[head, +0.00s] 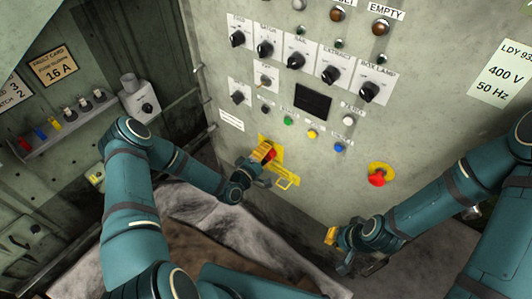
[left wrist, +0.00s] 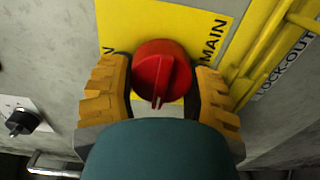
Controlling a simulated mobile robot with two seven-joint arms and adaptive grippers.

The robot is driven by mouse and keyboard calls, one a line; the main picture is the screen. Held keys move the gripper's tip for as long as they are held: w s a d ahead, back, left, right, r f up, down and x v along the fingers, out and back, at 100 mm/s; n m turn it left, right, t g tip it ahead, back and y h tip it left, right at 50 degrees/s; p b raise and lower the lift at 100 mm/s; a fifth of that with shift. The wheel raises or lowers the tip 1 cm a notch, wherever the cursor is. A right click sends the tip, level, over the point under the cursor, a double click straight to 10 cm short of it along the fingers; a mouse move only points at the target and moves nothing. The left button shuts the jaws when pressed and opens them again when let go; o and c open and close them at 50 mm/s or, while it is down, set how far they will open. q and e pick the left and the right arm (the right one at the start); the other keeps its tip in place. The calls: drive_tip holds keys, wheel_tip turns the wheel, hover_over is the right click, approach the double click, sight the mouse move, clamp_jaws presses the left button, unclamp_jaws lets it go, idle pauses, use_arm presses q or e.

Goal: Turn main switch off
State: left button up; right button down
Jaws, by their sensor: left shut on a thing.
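The main switch is a red rotary knob (left wrist: 160,72) on a yellow plate (left wrist: 150,20) lettered "MAIN" in the left wrist view. The knob's raised grip runs roughly up and down in that view. My left gripper (left wrist: 160,90) is shut on the knob, with one yellow finger pad on each side. In the head view my left gripper (head: 264,153) is at the yellow plate low on the panel and covers most of the red knob (head: 271,154). My right gripper (head: 333,237) hangs low in front of the panel, apart from it; its finger opening is unclear.
A yellow lock-out bar (head: 285,182) sits right beside the switch. A red emergency button (head: 377,180) on a yellow base is further right. Several black selector knobs and coloured buttons fill the panel above. A grey side wall (head: 170,50) with a small box (head: 140,100) stands at left.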

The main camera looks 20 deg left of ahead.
use_arm(q)
drive_tip(key=shift+d, duration=0.1)
drive_tip(key=o, duration=1.2)
drive_tip(key=v, duration=1.2)
